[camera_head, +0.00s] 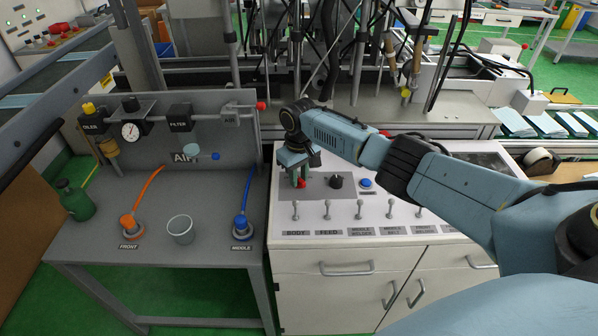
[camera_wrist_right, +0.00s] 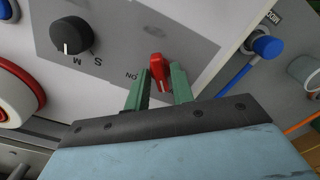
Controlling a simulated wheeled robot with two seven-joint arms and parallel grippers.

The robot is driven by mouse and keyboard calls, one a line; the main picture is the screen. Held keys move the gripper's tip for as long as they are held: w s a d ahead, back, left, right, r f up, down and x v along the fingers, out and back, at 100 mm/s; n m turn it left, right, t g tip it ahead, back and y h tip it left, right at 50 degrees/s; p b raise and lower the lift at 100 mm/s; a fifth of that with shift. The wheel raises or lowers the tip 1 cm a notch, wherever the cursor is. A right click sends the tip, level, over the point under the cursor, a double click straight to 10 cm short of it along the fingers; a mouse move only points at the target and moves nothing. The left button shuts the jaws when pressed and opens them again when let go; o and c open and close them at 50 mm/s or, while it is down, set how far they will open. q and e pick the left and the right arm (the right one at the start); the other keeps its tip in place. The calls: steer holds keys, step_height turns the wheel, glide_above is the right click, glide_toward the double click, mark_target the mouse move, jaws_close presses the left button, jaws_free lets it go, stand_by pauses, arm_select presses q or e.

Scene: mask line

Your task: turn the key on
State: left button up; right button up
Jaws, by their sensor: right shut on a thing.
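The red key switch (camera_wrist_right: 157,70) sits on the grey plate of the white control panel (camera_head: 345,225). In the wrist view it stands between the two green fingers of my right gripper (camera_wrist_right: 160,82), with an "ON" label beside it. My right gripper (camera_head: 300,176) reaches down onto the panel's left part in the head view and is shut on the key. There only a bit of the red key (camera_head: 301,184) shows below the fingers. The key's exact turn is hard to tell. My left gripper is not in view.
A black knob (camera_head: 336,181) and a blue button (camera_head: 366,183) are right of the key. Several toggle levers (camera_head: 328,209) line the panel's front. A grey air-unit table (camera_head: 150,265) with a cup (camera_head: 180,230) stands left.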

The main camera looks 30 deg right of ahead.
steer(key=m+p, duration=0.2)
steer(key=shift+r+m, duration=0.2)
steer(key=shift+m, duration=0.1)
steer(key=m+p, duration=0.2)
steer(key=shift+m, duration=0.4)
steer(key=m+p, duration=0.1)
steer(key=m, duration=0.1)
steer(key=shift+f+m, duration=0.1)
steer(key=shift+m, duration=0.3)
steer(key=m+p, duration=0.1)
steer(key=m, duration=0.3)
arm_select(q)
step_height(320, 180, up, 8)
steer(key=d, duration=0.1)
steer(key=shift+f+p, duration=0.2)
steer(key=shift+p, duration=0.25)
arm_select(e)
steer(key=shift+w+m, duration=0.1)
steer(key=shift+m, duration=2.1)
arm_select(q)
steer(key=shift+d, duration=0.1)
arm_select(e)
steer(key=o, duration=1)
